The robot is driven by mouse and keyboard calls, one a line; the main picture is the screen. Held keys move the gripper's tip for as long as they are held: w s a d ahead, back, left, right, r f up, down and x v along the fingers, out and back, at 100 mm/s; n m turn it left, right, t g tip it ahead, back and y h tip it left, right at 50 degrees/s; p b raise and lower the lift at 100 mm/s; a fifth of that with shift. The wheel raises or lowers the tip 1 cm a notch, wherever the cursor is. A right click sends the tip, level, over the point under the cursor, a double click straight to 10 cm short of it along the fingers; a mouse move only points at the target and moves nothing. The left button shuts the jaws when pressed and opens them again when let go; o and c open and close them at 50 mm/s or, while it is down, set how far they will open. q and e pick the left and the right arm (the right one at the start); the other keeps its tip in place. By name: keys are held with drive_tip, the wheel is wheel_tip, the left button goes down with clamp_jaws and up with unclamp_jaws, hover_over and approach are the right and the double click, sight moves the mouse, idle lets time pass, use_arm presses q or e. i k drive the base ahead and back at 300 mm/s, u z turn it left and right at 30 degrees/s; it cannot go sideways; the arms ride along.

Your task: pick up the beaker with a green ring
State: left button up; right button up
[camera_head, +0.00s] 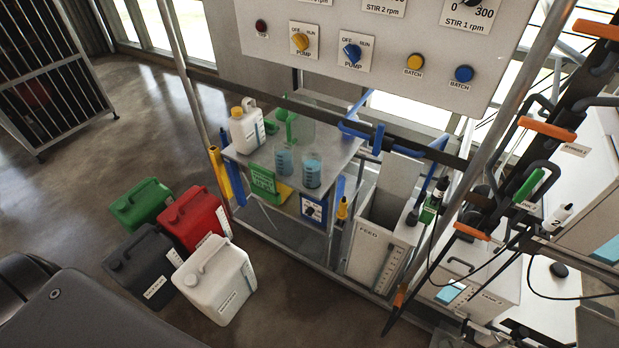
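Two small clear beakers with blue contents stand on a grey cart top: the left beaker (284,160) and the right beaker (312,173). Behind them stands a larger clear vessel (303,132), with a green funnel-like item (286,122) at its left. I cannot make out a green ring on any beaker at this size. The beakers stand upright and apart from anything of mine. Neither of my grippers shows in the head view.
A white jug with a yellow cap (246,130) stands on the cart top's (342,150) left. Green (143,204), red (196,218), black (146,262) and white (215,280) canisters stand on the floor. A control panel (400,50) overhangs behind; a FEED bin (380,245) stands right.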

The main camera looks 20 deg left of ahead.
sight(311, 161)
drive_tip(key=k, duration=1.25)
drive_tip(key=z, duration=0.4)
drive_tip(key=i, duration=0.45)
drive_tip(key=z, duration=0.85)
drive_tip(key=i, duration=0.85)
drive_tip(key=u, duration=0.6)
drive_tip(key=i, duration=0.8)
drive_tip(key=u, duration=0.9)
